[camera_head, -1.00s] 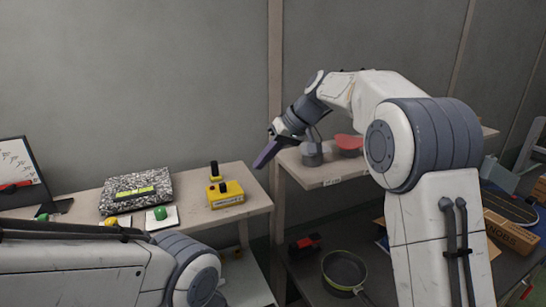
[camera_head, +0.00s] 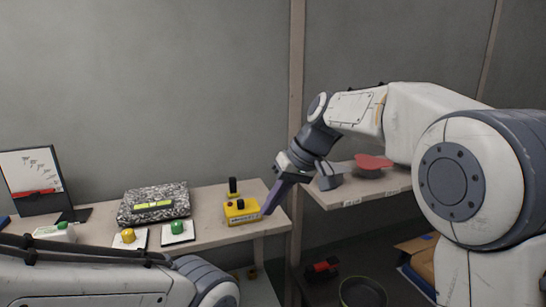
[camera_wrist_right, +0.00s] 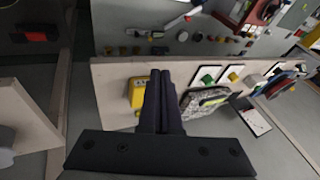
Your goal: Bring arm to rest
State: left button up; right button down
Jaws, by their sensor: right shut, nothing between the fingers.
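My right gripper (camera_head: 277,197) is in the head view, pointing down near the right end of the left table, beside a yellow box with black knobs (camera_head: 241,210). Its fingers are together with nothing between them, and in the right wrist view the closed fingers (camera_wrist_right: 160,85) show in the middle. It looks close to the yellow box in the head view, but I cannot tell whether it touches it. My left arm crosses the lower left of the head view; its gripper is out of the frame.
The left table (camera_head: 215,237) holds a speckled case (camera_head: 153,203) and pads with yellow and green knobs. A right shelf (camera_head: 345,194) holds a red-topped thing (camera_head: 373,162). A dark pan (camera_head: 362,293) lies lower down. A gap separates table and shelf.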

jog(key=s+d+f+h+b, duration=0.1)
jog(key=s+f, duration=0.5)
jog(key=s, duration=0.3)
jog(key=s+d+f+n+h+b, duration=0.1)
jog(key=s+f+h, duration=0.1)
jog(key=s+f, duration=0.4)
jog(key=s+d+f+n+g+h, duration=0.1)
jog(key=s+f, duration=0.5)
jog(key=s, duration=0.8)
jog(key=shift+d+b, duration=0.4)
jog(key=shift+d, duration=0.05)
